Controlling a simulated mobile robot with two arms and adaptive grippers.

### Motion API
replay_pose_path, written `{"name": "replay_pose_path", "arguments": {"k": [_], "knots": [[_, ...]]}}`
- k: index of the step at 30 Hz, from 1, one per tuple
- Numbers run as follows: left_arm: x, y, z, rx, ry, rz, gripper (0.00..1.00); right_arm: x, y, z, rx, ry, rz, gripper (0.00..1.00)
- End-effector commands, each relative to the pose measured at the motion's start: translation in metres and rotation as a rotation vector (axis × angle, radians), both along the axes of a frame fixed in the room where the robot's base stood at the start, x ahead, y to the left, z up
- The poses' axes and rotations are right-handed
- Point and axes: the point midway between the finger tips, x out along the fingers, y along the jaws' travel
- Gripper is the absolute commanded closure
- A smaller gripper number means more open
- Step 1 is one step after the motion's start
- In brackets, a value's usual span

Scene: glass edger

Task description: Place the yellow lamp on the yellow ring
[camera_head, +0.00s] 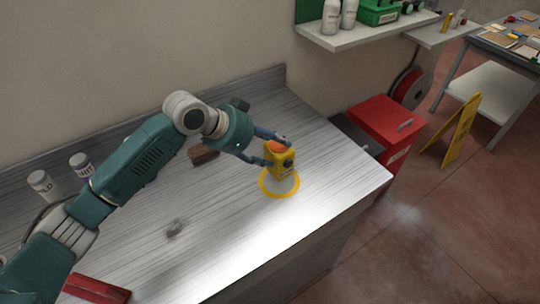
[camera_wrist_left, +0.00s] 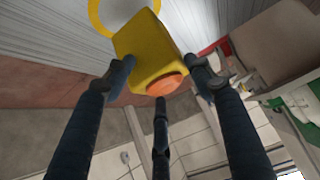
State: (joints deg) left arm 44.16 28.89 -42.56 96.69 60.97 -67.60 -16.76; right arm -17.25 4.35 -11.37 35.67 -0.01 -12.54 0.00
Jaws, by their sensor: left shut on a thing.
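The yellow lamp (camera_head: 283,165) is a boxy body with an orange top and a dark round face; it also shows in the left wrist view (camera_wrist_left: 148,45). My left gripper (camera_head: 278,150) is shut on it, its dark fingers (camera_wrist_left: 162,72) on either side. The yellow ring (camera_head: 279,194) lies flat on the grey workbench; part of it shows in the left wrist view (camera_wrist_left: 96,18). The lamp hides the ring's back part in the head view. I cannot tell whether its base touches the bench. My right gripper is not in view.
A brown block (camera_head: 205,156) lies behind the left gripper. Two white bottles (camera_head: 81,165) stand at the left. A red object (camera_head: 97,289) lies at the front left. A red bin (camera_head: 383,132) stands beyond the bench's right end. The bench around the ring is clear.

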Motion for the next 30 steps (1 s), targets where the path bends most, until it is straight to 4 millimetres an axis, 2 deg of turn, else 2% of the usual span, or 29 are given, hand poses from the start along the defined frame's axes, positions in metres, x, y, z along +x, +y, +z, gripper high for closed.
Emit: {"name": "replay_pose_path", "arguments": {"k": [4, 9, 12, 21, 22, 24, 25, 30], "knots": [[0.0, -0.001, -0.01, -0.002, 0.0, 0.001, 1.0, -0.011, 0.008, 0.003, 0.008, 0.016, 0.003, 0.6], [0.0, -0.001, -0.036, -0.002, 0.001, 0.001, 1.0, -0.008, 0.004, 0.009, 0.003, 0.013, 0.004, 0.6], [0.0, -0.001, -0.045, -0.003, -0.001, 0.001, 1.0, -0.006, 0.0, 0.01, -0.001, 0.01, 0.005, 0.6], [0.001, -0.001, -0.048, -0.003, -0.003, 0.001, 1.0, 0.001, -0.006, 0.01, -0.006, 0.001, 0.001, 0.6], [0.0, 0.0, -0.049, -0.001, -0.001, 0.0, 0.44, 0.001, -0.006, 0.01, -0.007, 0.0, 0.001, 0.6], [0.0, 0.0, -0.049, -0.001, -0.001, 0.001, 0.31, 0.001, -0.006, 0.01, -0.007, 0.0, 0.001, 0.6], [0.0, 0.0, -0.049, -0.001, -0.001, 0.001, 0.27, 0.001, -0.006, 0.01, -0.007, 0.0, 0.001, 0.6], [0.0, 0.0, -0.049, -0.001, -0.001, 0.001, 0.27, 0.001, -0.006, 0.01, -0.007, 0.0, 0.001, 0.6]]}}
